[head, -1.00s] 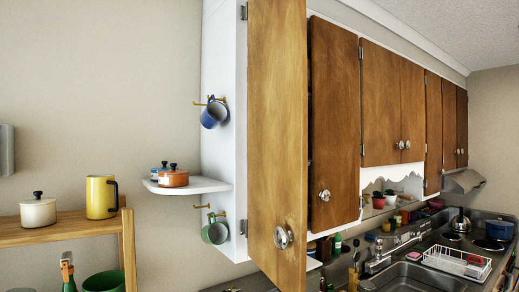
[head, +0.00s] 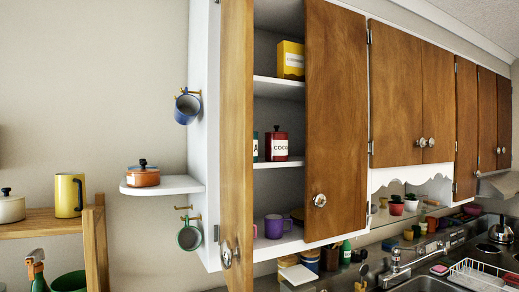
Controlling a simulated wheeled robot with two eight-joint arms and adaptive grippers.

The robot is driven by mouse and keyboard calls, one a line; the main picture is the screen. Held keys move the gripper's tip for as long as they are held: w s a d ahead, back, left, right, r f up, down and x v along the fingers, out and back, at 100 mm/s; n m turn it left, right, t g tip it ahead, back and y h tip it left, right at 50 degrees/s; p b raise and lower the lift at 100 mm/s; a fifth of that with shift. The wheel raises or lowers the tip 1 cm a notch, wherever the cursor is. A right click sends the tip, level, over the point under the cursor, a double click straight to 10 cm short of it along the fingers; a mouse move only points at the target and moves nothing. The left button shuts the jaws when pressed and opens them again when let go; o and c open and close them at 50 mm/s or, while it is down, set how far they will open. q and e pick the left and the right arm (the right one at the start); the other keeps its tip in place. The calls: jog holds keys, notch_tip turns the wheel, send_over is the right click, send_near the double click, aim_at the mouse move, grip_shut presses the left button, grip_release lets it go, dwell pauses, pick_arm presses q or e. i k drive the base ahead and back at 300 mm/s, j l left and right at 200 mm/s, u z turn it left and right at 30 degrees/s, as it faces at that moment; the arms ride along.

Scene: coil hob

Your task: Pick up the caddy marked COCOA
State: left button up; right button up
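The red caddy marked COCOA (head: 277,148) stands upright on the middle shelf of the wall cupboard, with a dark lid and knob and a white label. Neither of my grippers shows in the head view.
The left cupboard door (head: 238,120) stands open toward me; the right door (head: 335,120) covers the cupboard's right part. A yellow box (head: 290,60) is on the upper shelf, and mugs (head: 274,227) are on the bottom. The sink faucet (head: 398,262) is below right.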

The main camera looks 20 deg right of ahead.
aim_at(276, 144)
jog(key=l+u, duration=0.2)
jog(key=l, duration=2)
